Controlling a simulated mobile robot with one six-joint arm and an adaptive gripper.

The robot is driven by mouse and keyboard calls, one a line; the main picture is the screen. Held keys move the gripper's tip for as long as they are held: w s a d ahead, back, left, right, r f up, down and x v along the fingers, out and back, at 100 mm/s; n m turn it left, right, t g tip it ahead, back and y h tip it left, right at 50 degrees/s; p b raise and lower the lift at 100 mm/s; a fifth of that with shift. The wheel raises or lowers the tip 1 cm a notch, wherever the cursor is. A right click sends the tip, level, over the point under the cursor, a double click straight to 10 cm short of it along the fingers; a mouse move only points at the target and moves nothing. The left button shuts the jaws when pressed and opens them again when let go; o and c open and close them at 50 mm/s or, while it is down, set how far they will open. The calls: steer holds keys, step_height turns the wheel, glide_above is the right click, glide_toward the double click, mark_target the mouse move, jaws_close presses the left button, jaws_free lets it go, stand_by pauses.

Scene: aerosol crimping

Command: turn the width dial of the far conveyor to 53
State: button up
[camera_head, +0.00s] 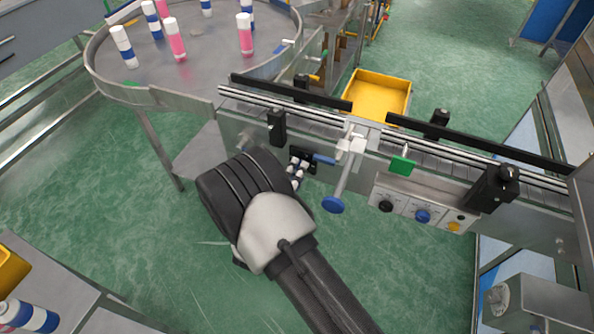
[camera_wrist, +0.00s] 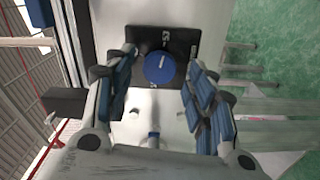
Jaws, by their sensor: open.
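The width dial is a round blue knob (camera_wrist: 159,68) on a black plate (camera_wrist: 186,36) with white markings, seen in the wrist view. The markings are too small and blurred to read. My gripper (camera_wrist: 162,80) is open, one finger on each side of the dial, with visible gaps between pads and knob. In the head view the gripper's fingertips (camera_head: 298,172) are close to the black plate (camera_head: 308,155) on the conveyor's front side (camera_head: 238,125). The dial itself is hidden there.
A blue round knob on a rod (camera_head: 333,205) and a green handle (camera_head: 402,165) stick out right of my gripper. A control panel (camera_head: 405,207) with several knobs is further right. A round table (camera_head: 110,88) with several cans stands back left. A yellow bin (camera_head: 378,97) is behind the conveyor.

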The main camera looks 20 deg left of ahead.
steer(key=s, duration=1)
steer(key=shift+s+a, duration=0.25)
steer(key=shift+a, duration=0.2)
